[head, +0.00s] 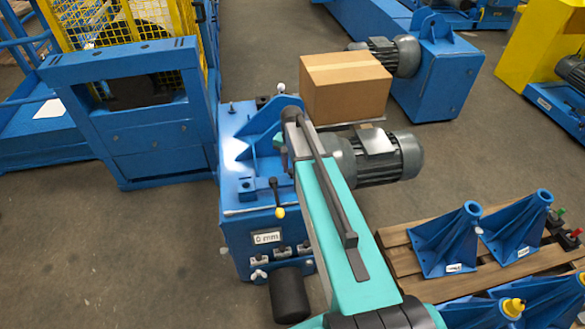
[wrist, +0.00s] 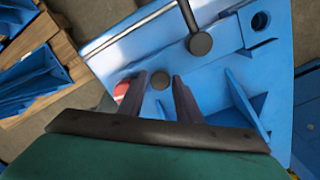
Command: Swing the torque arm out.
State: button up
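My gripper (wrist: 160,76) is open in the wrist view, its two dark fingers apart above a blue machine plate (wrist: 125,45). A small dark round piece (wrist: 160,80) shows between the fingertips; I cannot tell whether they touch it. A dark bar with a round end (wrist: 200,43) lies beyond the fingers; I cannot tell whether it is the torque arm. My teal arm hides part of the unit and most of my gripper.
A grey motor (head: 385,158) sticks out right of the unit, with a cardboard box (head: 345,86) behind it. A blue frame with a yellow guard (head: 145,110) stands left. A pallet (head: 397,238) with blue brackets lies right. Floor at lower left is clear.

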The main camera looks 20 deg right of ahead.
grip_shut()
